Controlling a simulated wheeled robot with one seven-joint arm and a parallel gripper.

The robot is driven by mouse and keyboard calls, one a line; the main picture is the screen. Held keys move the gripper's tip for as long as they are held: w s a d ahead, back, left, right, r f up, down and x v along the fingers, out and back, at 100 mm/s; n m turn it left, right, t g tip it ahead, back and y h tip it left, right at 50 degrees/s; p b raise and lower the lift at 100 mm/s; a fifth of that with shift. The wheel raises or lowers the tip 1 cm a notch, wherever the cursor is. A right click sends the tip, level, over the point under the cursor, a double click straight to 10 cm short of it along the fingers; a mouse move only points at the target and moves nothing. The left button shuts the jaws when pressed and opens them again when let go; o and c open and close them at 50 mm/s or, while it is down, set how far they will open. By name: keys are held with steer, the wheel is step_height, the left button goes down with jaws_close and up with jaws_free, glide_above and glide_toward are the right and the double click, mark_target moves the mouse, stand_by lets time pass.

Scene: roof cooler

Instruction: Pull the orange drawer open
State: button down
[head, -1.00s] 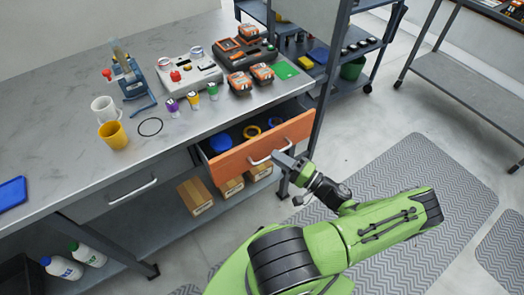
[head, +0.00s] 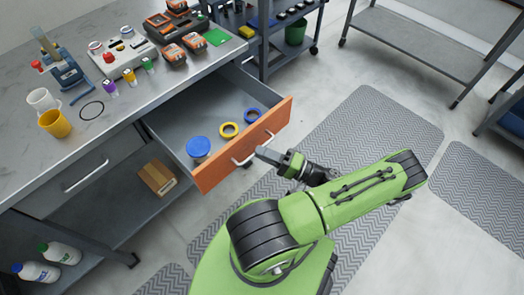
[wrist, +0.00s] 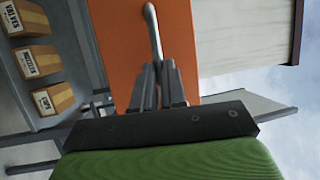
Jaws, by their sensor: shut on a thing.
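The orange drawer (head: 243,146) is pulled well out from the workbench, and its inside shows. My gripper (head: 262,153) is in front of the drawer face. In the wrist view my gripper (wrist: 160,78) is shut on the light metal bar handle (wrist: 153,35) of the orange front (wrist: 120,50).
The grey workbench (head: 110,120) holds mugs, small coloured vials and several devices at the left. A closed grey drawer (head: 80,180) is left of the orange one. Boxes (head: 157,177) and bottles stand on the lower shelf. Patterned mats (head: 350,130) cover the floor at the right.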

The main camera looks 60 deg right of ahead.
stand_by(0.3)
steer(key=c, duration=1.2)
jaws_free()
steer(key=s+f, duration=0.1)
steer(key=s, duration=0.4)
steer(key=s+d+f+b, duration=0.1)
steer(key=s, duration=0.9)
steer(key=shift+s+d+f+b, duration=0.25)
steer(key=shift+d+f+b, duration=0.1)
steer(key=shift+d+f, duration=0.05)
